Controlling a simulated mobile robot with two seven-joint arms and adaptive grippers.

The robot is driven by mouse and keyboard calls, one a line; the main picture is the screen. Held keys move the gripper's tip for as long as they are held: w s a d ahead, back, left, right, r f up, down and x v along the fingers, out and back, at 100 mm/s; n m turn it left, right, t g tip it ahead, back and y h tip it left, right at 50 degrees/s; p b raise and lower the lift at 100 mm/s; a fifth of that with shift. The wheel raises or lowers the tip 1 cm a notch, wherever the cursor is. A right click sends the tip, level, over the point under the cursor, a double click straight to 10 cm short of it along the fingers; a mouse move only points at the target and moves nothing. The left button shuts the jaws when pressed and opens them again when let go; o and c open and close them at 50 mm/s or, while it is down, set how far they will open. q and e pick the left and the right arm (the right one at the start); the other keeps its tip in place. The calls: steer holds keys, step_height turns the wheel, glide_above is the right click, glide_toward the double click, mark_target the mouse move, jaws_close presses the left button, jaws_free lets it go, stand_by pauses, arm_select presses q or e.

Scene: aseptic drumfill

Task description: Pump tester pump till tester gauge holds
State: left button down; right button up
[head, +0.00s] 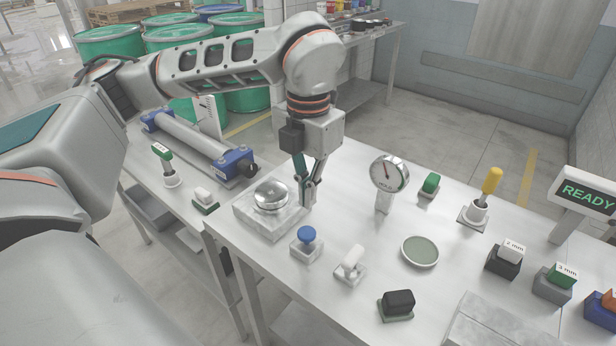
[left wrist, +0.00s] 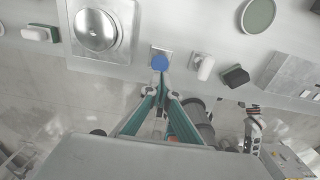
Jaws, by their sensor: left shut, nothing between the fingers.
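A blue round knob (head: 306,234) on a small pale square base, likely the tester pump, stands near the table's front edge. It also shows in the left wrist view (left wrist: 160,62). A round white gauge (head: 389,174) stands upright on a post to its right and behind. Its needle points up and left; its small lettering is hard to read. My left gripper (head: 306,202) points down, shut and empty, between the domed metal block (head: 270,196) and the gauge. In the left wrist view its fingertips (left wrist: 163,77) overlap the knob's near edge; I cannot tell whether they touch. My right gripper is not in view.
A white-handled piece (head: 351,262), a black block (head: 398,303) and a green-grey dish (head: 420,251) lie right of the knob. A yellow-handled tool (head: 490,184) stands farther back. A READY display (head: 586,192) is at far right. Bare tabletop surrounds the gauge.

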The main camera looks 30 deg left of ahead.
mark_target(307, 232)
arm_select(q)
step_height(307, 232, down, 7)
steer(key=shift+f, duration=0.15)
stand_by(0.4)
step_height(307, 232, down, 2)
steer(key=shift+f+b, duration=0.2)
steer(key=shift+b, duration=0.4)
steer(key=shift+s+r, duration=0.1)
step_height(307, 232, up, 5)
steer(key=p, duration=0.3)
steer(key=shift+p, duration=0.35)
step_height(307, 232, up, 9)
steer(key=shift+r, duration=0.1)
